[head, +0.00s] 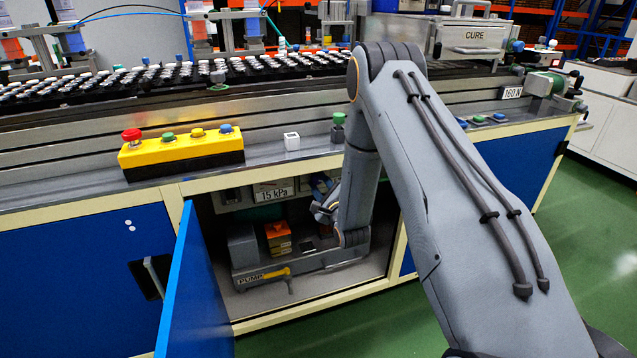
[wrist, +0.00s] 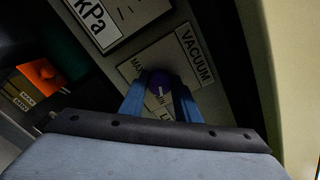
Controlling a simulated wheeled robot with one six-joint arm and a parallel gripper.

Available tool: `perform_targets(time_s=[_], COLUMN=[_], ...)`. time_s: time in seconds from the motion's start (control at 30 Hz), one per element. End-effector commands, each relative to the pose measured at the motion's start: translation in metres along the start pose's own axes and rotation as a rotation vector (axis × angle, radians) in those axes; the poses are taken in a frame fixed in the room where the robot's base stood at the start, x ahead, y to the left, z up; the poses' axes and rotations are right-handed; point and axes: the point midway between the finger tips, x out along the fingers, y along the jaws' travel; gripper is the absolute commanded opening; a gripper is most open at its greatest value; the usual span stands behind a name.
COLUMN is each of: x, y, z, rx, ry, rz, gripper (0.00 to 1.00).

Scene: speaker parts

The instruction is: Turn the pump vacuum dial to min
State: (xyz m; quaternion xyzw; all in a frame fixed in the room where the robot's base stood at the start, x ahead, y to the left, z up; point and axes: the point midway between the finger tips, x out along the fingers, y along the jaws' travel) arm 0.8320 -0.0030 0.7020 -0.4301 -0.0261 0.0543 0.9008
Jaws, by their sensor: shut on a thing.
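A pale mark on the knob seems to point down toward MIN. My gripper (wrist: 160,92) has its two blue fingers on either side of the knob, shut on it. In the head view my gripper (head: 326,208) reaches into the open cabinet; the dial cannot be made out there.
The pump (head: 262,277) stands on the cabinet floor with a yellow lever. A display (head: 273,191) above reads 15 kPa. The blue cabinet door (head: 190,290) hangs open at left. The cabinet's cream frame (head: 398,245) is close to my arm's right.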

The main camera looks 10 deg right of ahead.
Motion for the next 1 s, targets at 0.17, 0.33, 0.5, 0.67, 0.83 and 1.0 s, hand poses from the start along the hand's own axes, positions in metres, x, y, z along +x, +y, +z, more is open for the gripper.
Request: perform_targets(time_s=[0.17, 0.33, 0.5, 0.67, 0.83, 1.0], x=[-0.0009, -0.0009, -0.0009, -0.0009, -0.0009, -0.0009], y=[0.0011, 0.0010, 0.0010, 0.0011, 0.0011, 0.0010], z=[-0.0005, -0.0006, -0.0007, -0.0007, -0.0007, -0.0007], rx=[0.097, 0.155, 0.182, 0.188, 0.187, 0.187], ry=[0.001, 0.001, 0.001, 0.002, 0.002, 0.002], rz=[0.003, 0.003, 0.003, 0.003, 0.003, 0.003], gripper=[0.07, 0.07, 0.07, 0.07, 0.07, 0.43])
